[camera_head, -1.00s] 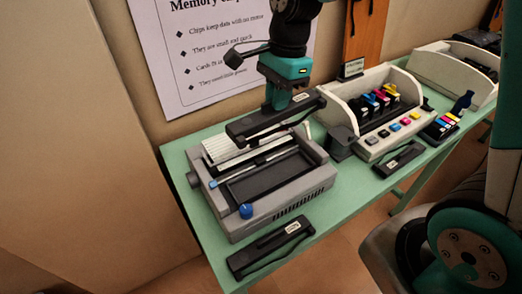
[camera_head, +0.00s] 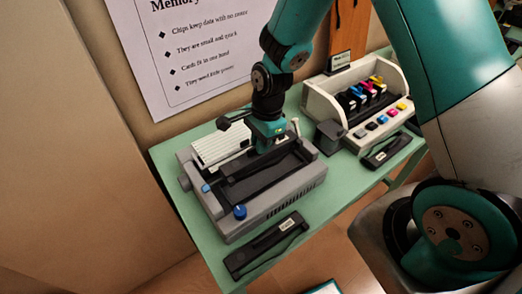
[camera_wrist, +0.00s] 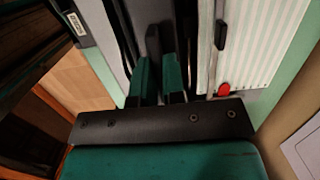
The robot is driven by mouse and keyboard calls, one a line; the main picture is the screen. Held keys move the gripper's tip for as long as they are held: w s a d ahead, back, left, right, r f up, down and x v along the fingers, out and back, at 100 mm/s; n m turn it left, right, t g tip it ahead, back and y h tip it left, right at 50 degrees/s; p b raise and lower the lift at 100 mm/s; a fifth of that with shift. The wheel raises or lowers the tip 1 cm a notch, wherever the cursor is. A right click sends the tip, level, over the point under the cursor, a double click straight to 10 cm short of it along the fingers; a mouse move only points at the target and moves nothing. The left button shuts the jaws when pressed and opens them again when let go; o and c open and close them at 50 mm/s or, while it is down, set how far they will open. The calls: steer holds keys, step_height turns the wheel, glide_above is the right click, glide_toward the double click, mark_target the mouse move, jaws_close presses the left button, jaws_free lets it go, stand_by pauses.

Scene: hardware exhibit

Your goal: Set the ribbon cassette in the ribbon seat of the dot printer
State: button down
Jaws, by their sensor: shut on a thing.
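The grey dot printer (camera_head: 287,196) stands on the green table, with a blue knob at its front corner and a striped pale cover at its back. My gripper (camera_head: 268,143) is low over the printer, shut on the dark ribbon cassette (camera_head: 240,168). The cassette lies lengthwise along the dark ribbon seat (camera_head: 245,192), at or just above it; I cannot tell whether it is fully down. In the wrist view, my green fingers (camera_wrist: 158,82) close on a dark upright grip (camera_wrist: 154,42) of the cassette.
A small dark box (camera_head: 329,137) stands between the machines. A poster wall is close behind.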

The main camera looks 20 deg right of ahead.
mark_target(261, 156)
step_height(261, 156, down, 4)
steer(key=shift+r, duration=0.1)
steer(key=shift+f, duration=0.6)
steer(key=c, duration=1.2)
jaws_free()
